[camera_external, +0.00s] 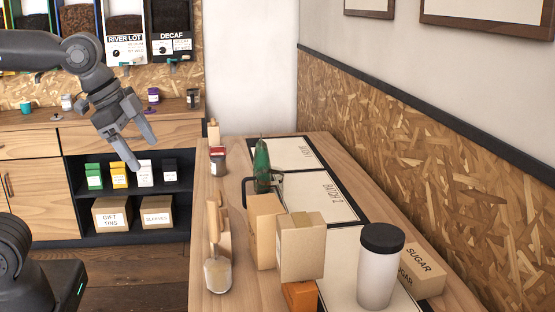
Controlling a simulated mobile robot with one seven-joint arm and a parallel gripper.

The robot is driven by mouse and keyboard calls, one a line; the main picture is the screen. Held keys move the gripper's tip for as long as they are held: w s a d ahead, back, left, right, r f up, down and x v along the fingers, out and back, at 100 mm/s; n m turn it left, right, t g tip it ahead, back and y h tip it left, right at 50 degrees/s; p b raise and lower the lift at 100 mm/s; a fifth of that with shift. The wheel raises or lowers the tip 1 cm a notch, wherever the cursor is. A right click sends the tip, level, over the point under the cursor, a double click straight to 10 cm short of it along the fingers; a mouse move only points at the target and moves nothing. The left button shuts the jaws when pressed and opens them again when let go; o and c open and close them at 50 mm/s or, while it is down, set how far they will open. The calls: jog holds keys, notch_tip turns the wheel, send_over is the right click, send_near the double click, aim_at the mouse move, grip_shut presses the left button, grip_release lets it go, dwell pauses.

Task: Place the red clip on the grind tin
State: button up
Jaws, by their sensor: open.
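My gripper (146,155) is open and empty, with its fingers pointing down and to the right. It is in the air left of the wooden counter, in front of the back shelf. A small container with red at its top (217,151) and a pale band stands at the counter's far left. I cannot tell whether the red part is the red clip or a lid. A white canister with a black lid (379,268) stands upright at the near right. No label shows which container is the grind tin.
Two kraft bags (302,250), an orange box (300,296) and a scoop (218,274) crowd the near counter. A green item (262,160) with a black handle stands behind. A sugar box (423,271) is by the right wall. The batch mat (318,197) has clear space.

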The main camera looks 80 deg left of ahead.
jog(key=s+d+f+n+h, duration=0.1)
jog(key=s+d+f+n, duration=0.2)
jog(key=s+d+f, duration=0.2)
jog(key=s+f, duration=0.2)
jog(key=s, duration=0.1)
jog(key=shift+s+t, duration=0.3)
jog(key=shift+s, duration=0.1)
